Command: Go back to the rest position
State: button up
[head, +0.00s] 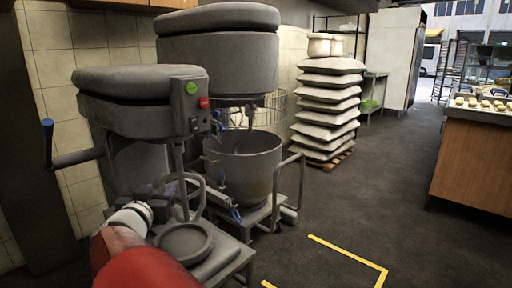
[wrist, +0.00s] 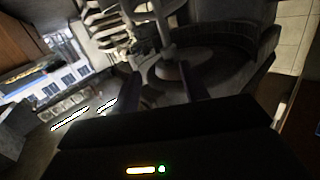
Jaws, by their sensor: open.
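My gripper (wrist: 159,76) shows in the wrist view as two dark fingers set apart with nothing between them. It is open and empty. Beyond the fingertips is the metal shaft and round base of the nearer mixer. In the head view my red and white arm reaches in from the bottom left. Its end is close to the nearer mixer (head: 135,105), beside the beater (head: 184,195) and above the round bowl seat (head: 186,243). The fingers are hard to make out there, and I cannot tell whether they touch the mixer.
A larger mixer with a grey bowl (head: 243,168) stands just behind. Stacked sacks (head: 327,108) rest on a pallet farther back. A wooden counter (head: 475,160) holds dough pieces at the right. Dark floor (head: 375,205) with a yellow marking (head: 345,257) is open in the middle.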

jog(key=d+r+n+g+y, duration=0.2)
jog(key=d+g+y, duration=0.3)
jog(key=d, duration=1.3)
jog(key=s+d+f+g+h, duration=0.1)
jog(key=s+d+f+g, duration=0.1)
jog(key=s+d+f, duration=0.2)
jog(key=s+d+f+g+h, duration=0.2)
jog(key=s+d+f, duration=0.2)
jog(key=s+d, duration=0.6)
jog(key=s+d+f+m+g+h, duration=0.1)
jog(key=s+d+f, duration=0.3)
jog(key=s, duration=1)
jog(key=d+g, duration=0.1)
jog(key=d, duration=0.2)
jog(key=shift+s+d+f+g+h, duration=0.15)
jog(key=shift+s+d+g+h, duration=0.1)
jog(key=shift+g+h, duration=0.05)
jog(key=shift+c, duration=0.2)
